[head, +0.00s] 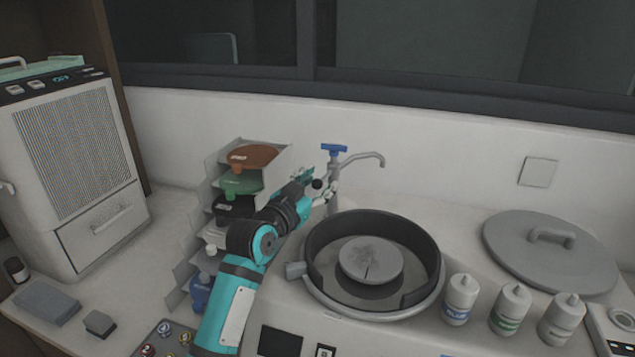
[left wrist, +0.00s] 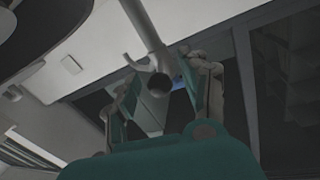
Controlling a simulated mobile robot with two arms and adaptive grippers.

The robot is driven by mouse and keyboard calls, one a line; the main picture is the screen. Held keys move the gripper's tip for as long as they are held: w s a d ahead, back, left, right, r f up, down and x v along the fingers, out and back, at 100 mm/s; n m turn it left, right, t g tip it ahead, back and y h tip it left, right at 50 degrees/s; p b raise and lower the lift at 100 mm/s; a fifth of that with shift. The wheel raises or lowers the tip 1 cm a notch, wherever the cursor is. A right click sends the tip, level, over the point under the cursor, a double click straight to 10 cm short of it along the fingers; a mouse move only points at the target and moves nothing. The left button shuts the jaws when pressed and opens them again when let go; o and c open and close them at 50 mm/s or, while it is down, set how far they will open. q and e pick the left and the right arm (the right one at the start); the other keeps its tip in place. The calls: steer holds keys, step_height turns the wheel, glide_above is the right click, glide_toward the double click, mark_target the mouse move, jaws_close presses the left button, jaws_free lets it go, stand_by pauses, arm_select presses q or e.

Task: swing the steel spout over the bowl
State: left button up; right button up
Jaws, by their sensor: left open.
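The steel spout (head: 362,157) is a thin grey pipe, with a blue handle (head: 334,149) on top of its post behind the bowl. It reaches right and its tip bends down; in the head view the tip shows above the bowl's back rim. The bowl (head: 432,250) is round and black, with a grey disc (head: 372,258) inside. My left gripper (head: 320,186) is open beside the post, left of and behind the bowl. In the left wrist view the spout (left wrist: 131,62) and post (left wrist: 147,28) appear upside down, the post's end between the open fingers (left wrist: 163,100); contact cannot be told. My right gripper is out of view.
A stepped rack (head: 205,175) with coloured containers stands left of my arm. Several white bottles (head: 510,310) stand at the bowl's front right. A grey lid (head: 550,255) lies at the right. A vented machine (head: 75,165) stands at the far left. The wall is close behind the spout.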

arm_select(q)
jaws_close()
steer(key=shift+w+f, duration=0.1)
stand_by(0.5)
